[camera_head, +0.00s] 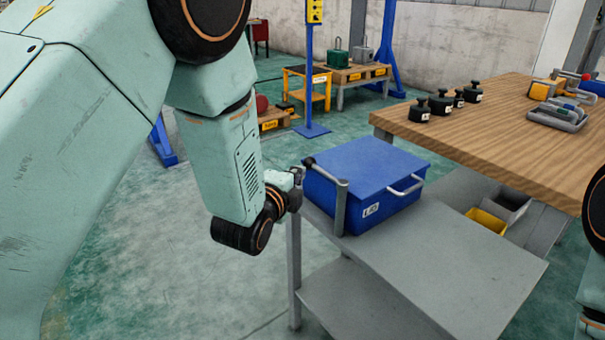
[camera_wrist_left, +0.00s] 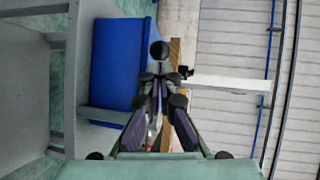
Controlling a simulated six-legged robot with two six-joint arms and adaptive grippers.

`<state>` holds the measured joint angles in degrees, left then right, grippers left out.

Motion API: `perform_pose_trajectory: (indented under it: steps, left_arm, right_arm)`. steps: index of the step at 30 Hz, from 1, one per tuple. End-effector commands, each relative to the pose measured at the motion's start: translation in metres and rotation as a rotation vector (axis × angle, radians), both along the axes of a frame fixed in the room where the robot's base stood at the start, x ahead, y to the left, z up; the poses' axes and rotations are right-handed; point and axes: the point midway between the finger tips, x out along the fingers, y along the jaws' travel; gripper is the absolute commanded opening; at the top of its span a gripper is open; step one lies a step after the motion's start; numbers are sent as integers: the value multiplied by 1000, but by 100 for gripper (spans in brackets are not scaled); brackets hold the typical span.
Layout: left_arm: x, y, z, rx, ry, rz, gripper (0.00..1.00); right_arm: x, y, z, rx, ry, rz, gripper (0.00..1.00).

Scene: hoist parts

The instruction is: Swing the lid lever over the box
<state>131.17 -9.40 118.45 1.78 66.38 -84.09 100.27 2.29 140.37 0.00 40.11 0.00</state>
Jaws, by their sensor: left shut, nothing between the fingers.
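The blue box (camera_head: 365,175) stands on a grey bench, its lid looking shut, with a silver handle (camera_head: 406,186) at its right side. The lid lever (camera_head: 330,173) is a grey arm on an upright post (camera_head: 341,208) at the box's near left corner, ending in a black knob (camera_head: 309,161) by the box's left edge. My left gripper (camera_head: 297,180) is just left of the box, close to the knob. In the left wrist view the gripper (camera_wrist_left: 160,76) is shut and empty, with the knob (camera_wrist_left: 160,50) just beyond its fingertips; contact cannot be told. My right gripper is out of view.
The grey bench top (camera_head: 460,260) is clear to the right of the box. A wooden table (camera_head: 500,125) behind it holds black weights (camera_head: 441,102) and tools. Yellow and grey bins (camera_head: 487,224) sit below. A blue post (camera_head: 309,75) stands farther back.

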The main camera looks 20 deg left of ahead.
Motion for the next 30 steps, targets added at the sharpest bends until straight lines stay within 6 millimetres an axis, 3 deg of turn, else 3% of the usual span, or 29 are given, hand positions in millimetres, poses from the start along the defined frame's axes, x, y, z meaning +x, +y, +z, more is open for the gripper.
perform_pose_trajectory:
  steps: [3,9,30]
  left_arm:
    - [18,-1,-5,-1,-2,0,0]
    - [34,-2,-8,0,0,1,0]
    - [42,-3,-7,-2,1,-39,0]
  right_arm:
    - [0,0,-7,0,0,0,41]
    - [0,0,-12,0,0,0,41]
    - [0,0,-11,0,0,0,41]
